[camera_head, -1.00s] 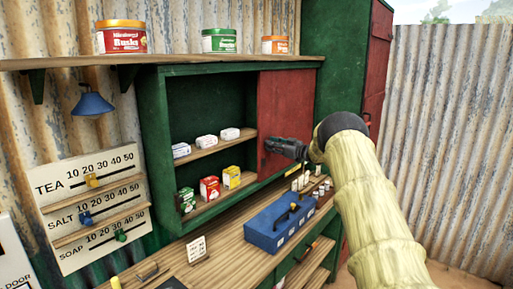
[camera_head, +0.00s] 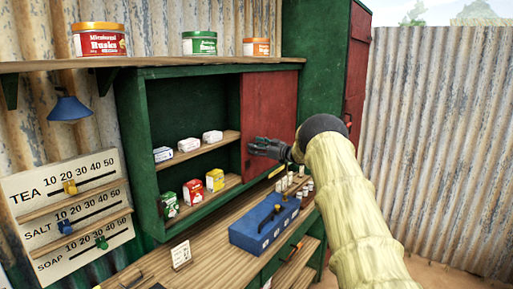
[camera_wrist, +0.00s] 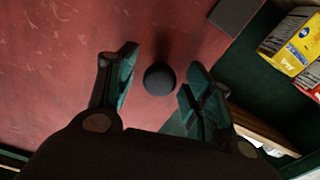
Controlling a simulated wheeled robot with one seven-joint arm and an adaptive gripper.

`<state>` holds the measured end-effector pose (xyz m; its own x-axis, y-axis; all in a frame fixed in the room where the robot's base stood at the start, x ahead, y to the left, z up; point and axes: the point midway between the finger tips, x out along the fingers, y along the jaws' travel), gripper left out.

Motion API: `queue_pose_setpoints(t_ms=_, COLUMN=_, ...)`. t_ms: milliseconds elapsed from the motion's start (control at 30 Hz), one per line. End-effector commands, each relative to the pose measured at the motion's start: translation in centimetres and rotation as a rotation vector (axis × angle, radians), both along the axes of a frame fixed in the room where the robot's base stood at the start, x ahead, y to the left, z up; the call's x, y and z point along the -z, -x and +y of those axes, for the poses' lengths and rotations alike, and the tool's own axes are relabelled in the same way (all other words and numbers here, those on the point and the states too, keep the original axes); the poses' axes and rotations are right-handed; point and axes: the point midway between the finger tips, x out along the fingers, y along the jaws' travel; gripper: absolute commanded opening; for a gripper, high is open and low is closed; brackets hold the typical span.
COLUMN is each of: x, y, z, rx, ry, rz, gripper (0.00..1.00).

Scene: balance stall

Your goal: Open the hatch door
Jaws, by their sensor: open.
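The red hatch door (camera_head: 270,105) is a panel covering the right part of a green wall cabinet (camera_head: 137,150). The cabinet's left part is uncovered, with shelves inside. In the wrist view the red door (camera_wrist: 55,60) fills the left and middle, with a dark round knob (camera_wrist: 159,79) on it. My gripper (camera_head: 253,148) is in front of the door's left edge area. In the wrist view my gripper (camera_wrist: 161,60) is open, one finger on each side of the knob, with gaps showing. In the head view my gripper hides the knob.
Several small packets (camera_head: 194,191) stand on the cabinet shelves. Below is a wooden counter (camera_head: 205,240) with a blue box (camera_head: 265,226) and small bottles. A tall green cupboard with a red door (camera_head: 356,75) stands to the right. A shelf with tins (camera_head: 100,40) runs above.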

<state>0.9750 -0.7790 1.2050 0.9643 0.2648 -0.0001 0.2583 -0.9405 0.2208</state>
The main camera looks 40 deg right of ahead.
Motion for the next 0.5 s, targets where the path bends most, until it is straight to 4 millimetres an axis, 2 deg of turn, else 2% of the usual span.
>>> queue_pose_setpoints(t_ms=167, x=-0.1, y=1.4, z=-0.5, rx=0.001, ry=0.0, rz=0.0, gripper=0.51)
queue_pose_setpoints(t_ms=500, x=-0.1, y=7.0, z=-1.9, rx=0.0, ry=-0.001, rz=-0.001, gripper=0.51)
